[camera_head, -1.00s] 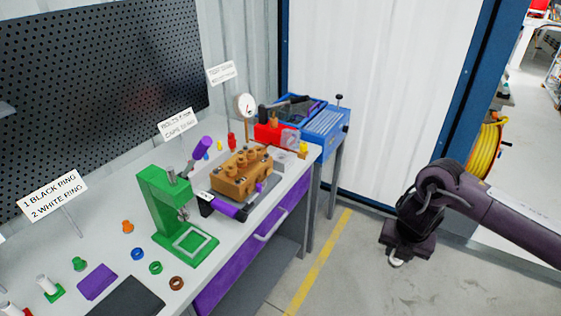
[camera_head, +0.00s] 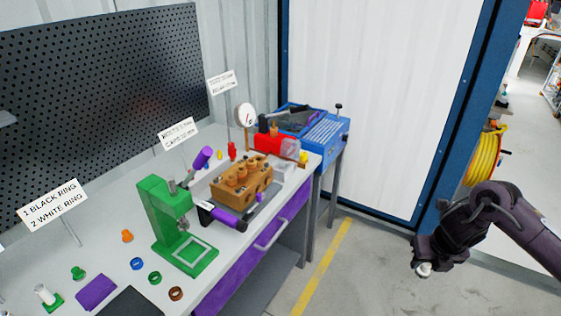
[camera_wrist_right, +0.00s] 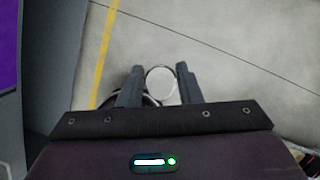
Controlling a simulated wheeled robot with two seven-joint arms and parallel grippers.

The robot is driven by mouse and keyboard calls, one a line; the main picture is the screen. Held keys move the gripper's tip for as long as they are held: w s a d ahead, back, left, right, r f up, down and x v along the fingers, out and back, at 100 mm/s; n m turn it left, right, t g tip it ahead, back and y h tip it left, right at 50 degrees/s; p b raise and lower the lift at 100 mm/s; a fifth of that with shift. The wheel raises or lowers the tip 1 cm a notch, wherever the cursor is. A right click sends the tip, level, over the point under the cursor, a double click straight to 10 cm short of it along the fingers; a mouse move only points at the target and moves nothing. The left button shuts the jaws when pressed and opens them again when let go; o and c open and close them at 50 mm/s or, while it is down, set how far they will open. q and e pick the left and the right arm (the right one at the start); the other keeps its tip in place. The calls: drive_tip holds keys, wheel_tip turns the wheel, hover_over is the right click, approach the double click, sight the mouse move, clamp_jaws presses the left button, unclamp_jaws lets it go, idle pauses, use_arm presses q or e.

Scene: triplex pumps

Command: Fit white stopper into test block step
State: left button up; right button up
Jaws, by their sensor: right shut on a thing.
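My right gripper (camera_head: 424,268) is at the right of the head view, out over the floor and well away from the bench. It is shut on the white stopper (camera_head: 423,271). In the right wrist view the stopper (camera_wrist_right: 161,86) shows as a round white end between the two dark fingers (camera_wrist_right: 160,88). The brown block (camera_head: 240,182) with several upright plugs stands on the bench behind a purple-handled fixture; I cannot tell whether this is the test block, and no step is clear. My left gripper is not in view.
A green press (camera_head: 170,225) stands on the grey bench, with small coloured rings and a purple pad (camera_head: 96,291) near it. A red box (camera_head: 277,142) and a blue cart (camera_head: 325,130) are at the far end. The floor between bench and gripper is clear.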

drive_tip(key=s+a+r+m+g+h+b, duration=0.1)
drive_tip(key=a+r+m+g, duration=0.1)
drive_tip(key=a+m, duration=0.75)
drive_tip(key=s+a+r+m+g+h, duration=0.2)
drive_tip(key=a+m, duration=0.7)
drive_tip(key=m, duration=0.1)
drive_tip(key=r+m+y, duration=0.1)
drive_tip(key=m, duration=0.4)
drive_tip(key=s+d+r+m+g+y, duration=0.1)
drive_tip(key=r+m, duration=0.1)
drive_tip(key=m, duration=0.3)
drive_tip(key=s+d+r+m+g+y, duration=0.1)
drive_tip(key=m, duration=0.4)
drive_tip(key=shift+d+r+b, duration=0.25)
drive_tip(key=shift+r+b, duration=0.1)
drive_tip(key=shift+a, duration=0.1)
